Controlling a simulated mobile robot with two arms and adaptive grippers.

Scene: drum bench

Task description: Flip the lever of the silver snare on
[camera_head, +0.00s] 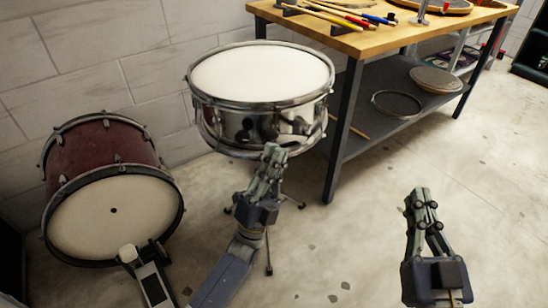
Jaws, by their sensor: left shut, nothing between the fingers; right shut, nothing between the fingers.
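The silver snare (225,118) stands on a stand at the middle left, its white head facing up. Its shell is shiny chrome with a metal rim. My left gripper (273,152) is shut and empty, with its fingertips in front of the lower front edge of the snare. I cannot tell whether they touch it. The lever cannot be made out; the gripper covers part of the shell's lower edge. My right gripper (418,196) is shut and empty, away from the snare over the floor at the right.
A red bass drum (100,215) with a pedal (150,278) stands at the left. A wooden workbench (385,42) with drumsticks on top and a lower shelf (385,105) is behind on the right. The floor between the bench and my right gripper is clear.

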